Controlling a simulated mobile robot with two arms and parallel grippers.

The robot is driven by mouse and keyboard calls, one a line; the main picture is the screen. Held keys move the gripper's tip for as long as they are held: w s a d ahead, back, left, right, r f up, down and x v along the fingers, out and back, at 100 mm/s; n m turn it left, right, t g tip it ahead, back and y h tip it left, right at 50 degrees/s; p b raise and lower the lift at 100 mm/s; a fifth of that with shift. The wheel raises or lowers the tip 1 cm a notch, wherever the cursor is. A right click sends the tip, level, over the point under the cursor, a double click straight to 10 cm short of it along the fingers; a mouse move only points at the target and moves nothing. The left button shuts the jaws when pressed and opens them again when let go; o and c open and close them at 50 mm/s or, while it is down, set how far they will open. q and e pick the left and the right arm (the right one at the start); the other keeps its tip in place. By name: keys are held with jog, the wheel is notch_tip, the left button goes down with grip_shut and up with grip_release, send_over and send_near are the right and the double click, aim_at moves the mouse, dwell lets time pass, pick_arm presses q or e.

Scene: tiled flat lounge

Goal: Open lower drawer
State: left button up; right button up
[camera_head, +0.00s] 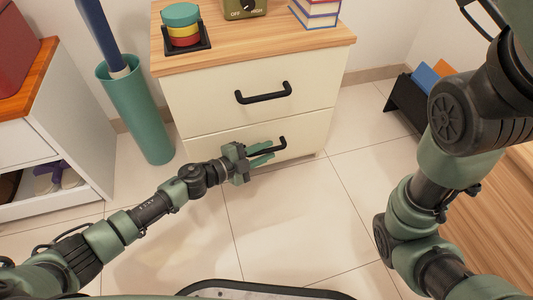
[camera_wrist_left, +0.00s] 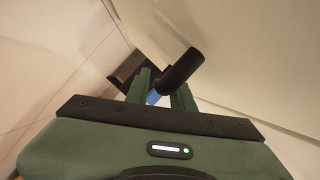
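The cream lower drawer (camera_head: 312,122) is under the upper drawer of a wood-topped cabinet, and its front looks flush and shut. Its black bar handle (camera_head: 282,144) is partly hidden by my left gripper (camera_head: 264,154). The gripper's green fingers are apart and reach to the handle's left part. In the left wrist view the dark handle (camera_wrist_left: 182,68) shows at the fingertips (camera_wrist_left: 163,88), with a gap between the fingers. I cannot tell whether they touch the bar. My right arm is at the right, its gripper out of frame.
The upper drawer (camera_head: 205,92) is shut, with its own black handle (camera_head: 263,94). A green umbrella stand (camera_head: 138,115) stands left of the cabinet. A black rack (camera_head: 408,103) with folders is to the right. The tiled floor (camera_head: 290,210) in front is clear.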

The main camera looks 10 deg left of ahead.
pick_arm(q)
jog(key=shift+w+d, duration=0.15)
jog(key=shift+d, duration=0.05)
jog(key=shift+c, duration=0.2)
grip_shut()
dwell(1.2)
